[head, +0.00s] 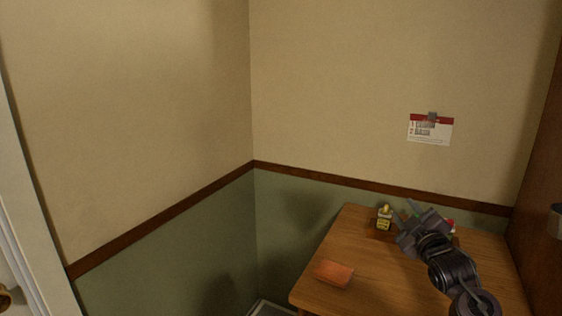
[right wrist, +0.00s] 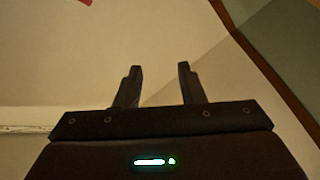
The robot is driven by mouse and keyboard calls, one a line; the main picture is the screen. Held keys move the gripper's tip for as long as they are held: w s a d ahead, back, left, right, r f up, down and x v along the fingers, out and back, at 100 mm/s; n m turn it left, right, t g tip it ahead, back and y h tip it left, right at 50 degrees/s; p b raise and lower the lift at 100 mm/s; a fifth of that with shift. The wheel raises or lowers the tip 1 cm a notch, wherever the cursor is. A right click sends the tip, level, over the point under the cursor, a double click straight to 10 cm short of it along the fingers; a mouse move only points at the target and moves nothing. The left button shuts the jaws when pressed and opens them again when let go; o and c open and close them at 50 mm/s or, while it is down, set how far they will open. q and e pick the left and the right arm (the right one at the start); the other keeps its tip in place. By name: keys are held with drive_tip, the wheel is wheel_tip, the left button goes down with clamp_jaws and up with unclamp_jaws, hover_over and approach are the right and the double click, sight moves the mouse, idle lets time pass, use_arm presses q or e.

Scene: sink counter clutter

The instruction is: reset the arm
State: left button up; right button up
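My right gripper (head: 408,215) is over the back part of the wooden table in the head view, at the end of my dark arm coming from the lower right. In the right wrist view its two fingers (right wrist: 157,85) stand apart with nothing between them, facing the wall. My left gripper is not in the head view.
The wooden table (head: 385,278) stands in the corner. A yellow-labelled bottle (head: 384,220) is beside my right gripper. An orange-red flat block (head: 334,273) lies near the left edge. Red and green items behind the gripper are partly hidden. A paper (head: 430,130) hangs on the wall.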

drive_tip(key=s+a+f+m+g+h, duration=0.1)
drive_tip(key=s+a+f+m+g, duration=0.2)
drive_tip(key=s+f, duration=0.6)
drive_tip(key=s+a+f+m+g, duration=0.1)
drive_tip(key=s+a+f+g, duration=0.35)
drive_tip(key=s+f, duration=0.4)
drive_tip(key=s+a+f+m+g, duration=0.2)
drive_tip(key=s+f+g, duration=0.2)
drive_tip(key=s, duration=0.6)
drive_tip(key=s+a+f+m+g, duration=0.2)
drive_tip(key=s+f+g, duration=0.15)
drive_tip(key=s, duration=0.75)
wheel_tip(320, 180, down, 29)
drive_tip(key=s+g, duration=0.2)
drive_tip(key=s+d+f, duration=0.2)
drive_tip(key=s+f, duration=0.7)
drive_tip(key=s+d+f, duration=0.2)
drive_tip(key=s+f, duration=0.8)
drive_tip(key=shift+s+g, duration=0.3)
drive_tip(key=shift+g, duration=0.1)
